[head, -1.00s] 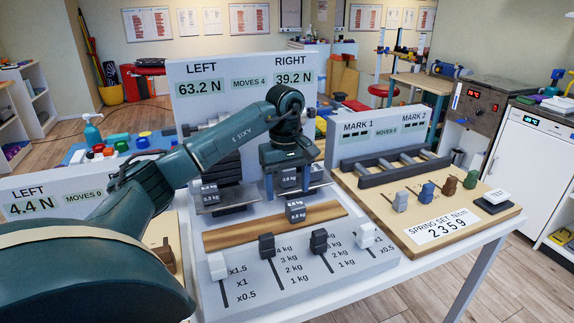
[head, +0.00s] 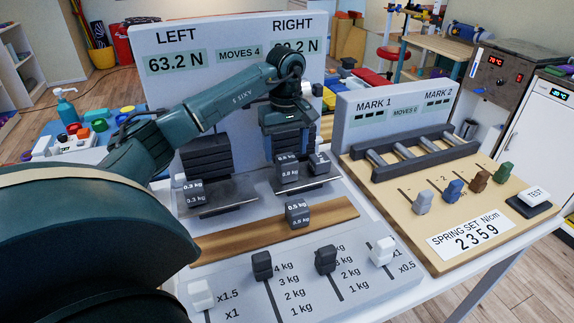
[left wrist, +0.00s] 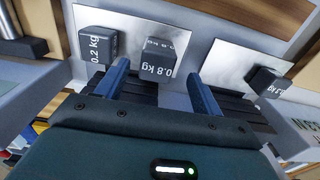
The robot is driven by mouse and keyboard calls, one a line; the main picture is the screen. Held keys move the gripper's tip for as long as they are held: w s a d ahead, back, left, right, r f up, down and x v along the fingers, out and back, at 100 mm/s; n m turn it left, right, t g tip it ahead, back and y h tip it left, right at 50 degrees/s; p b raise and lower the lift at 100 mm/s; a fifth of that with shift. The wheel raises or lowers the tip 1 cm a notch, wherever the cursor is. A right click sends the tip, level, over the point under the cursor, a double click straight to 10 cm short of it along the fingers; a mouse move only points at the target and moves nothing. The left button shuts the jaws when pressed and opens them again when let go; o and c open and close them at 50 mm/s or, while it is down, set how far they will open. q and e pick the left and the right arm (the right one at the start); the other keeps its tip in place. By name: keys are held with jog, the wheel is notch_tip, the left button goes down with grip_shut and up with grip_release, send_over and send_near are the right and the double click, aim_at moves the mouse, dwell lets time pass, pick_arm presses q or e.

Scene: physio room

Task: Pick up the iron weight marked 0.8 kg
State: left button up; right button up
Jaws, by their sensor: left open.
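The dark iron weight marked 0.8 kg (head: 287,173) sits on the right metal plate (head: 322,180) of the balance board. In the left wrist view the 0.8 kg weight (left wrist: 158,60) appears between the two blue fingers. My left gripper (head: 287,150) is open, pointing down, just behind and above that weight. In the left wrist view its fingertips (left wrist: 160,72) are apart with nothing held. I cannot tell whether the fingers reach down beside the weight. My right gripper is not in view.
The 0.2 kg weight (left wrist: 98,46) stands close beside it on the same plate. A 0.3 kg weight (head: 194,193) is on the left plate. A 0.5 kg weight (head: 297,213) sits on the wooden strip (head: 235,237). Dark stacked blocks (head: 206,156) stand behind the plates.

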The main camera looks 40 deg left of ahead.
aim_at(287, 157)
pick_arm(q)
jog(key=f, duration=0.5)
jog(key=shift+w, duration=0.2)
jog(key=shift+c, duration=0.4)
grip_shut()
jog(key=shift+r, duration=0.1)
